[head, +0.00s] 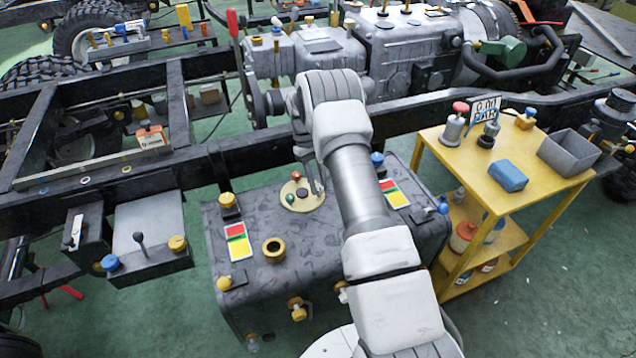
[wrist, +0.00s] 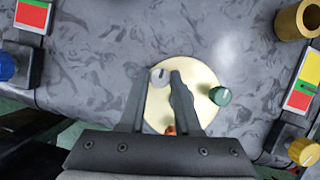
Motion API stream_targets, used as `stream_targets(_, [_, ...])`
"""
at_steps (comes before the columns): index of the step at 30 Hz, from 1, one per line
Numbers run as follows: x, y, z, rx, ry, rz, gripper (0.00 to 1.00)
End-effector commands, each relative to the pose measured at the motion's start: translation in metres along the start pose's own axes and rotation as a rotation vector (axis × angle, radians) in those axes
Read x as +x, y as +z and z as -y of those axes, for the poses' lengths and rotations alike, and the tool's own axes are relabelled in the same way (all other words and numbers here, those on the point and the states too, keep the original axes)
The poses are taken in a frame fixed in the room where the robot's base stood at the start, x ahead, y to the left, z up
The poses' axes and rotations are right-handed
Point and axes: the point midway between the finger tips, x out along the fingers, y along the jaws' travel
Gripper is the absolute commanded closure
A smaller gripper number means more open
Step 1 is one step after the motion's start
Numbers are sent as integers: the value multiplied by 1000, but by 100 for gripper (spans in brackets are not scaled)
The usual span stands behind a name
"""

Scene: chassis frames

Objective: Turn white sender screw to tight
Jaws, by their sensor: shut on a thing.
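The round cream sender plate (head: 305,204) lies on top of the dark grey tank; it also shows in the wrist view (wrist: 192,72). The white sender screw (wrist: 159,76) sits near the plate's left edge in the wrist view, with a short dark mark on its top. My gripper (wrist: 161,79) points down over the plate, with its fingertips on either side of the white screw, shut on it. In the head view my gripper (head: 318,188) partly covers the plate, and I cannot make out the white screw there. A green screw (wrist: 219,96) and an orange screw (wrist: 169,130) stand on the same plate.
The tank top (head: 330,245) carries a yellow filler ring (head: 274,249), red-yellow-green cards (head: 238,242) and several yellow and blue caps. A black frame rail runs behind it. A yellow cart (head: 530,150) with a blue block and grey bin stands to the right.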

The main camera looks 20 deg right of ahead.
Motion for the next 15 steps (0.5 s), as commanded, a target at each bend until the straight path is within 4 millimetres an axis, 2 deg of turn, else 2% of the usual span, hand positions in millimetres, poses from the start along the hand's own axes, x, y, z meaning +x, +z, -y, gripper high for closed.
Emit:
stream_targets(9, [0, 0, 0, 2, -2, 0, 100])
stream_targets(10, [0, 0, 0, 2, -2, 0, 65])
stream_targets(14, [0, 0, 0, 2, -1, 0, 41])
stream_targets(15, [0, 0, 0, 1, -1, 0, 38])
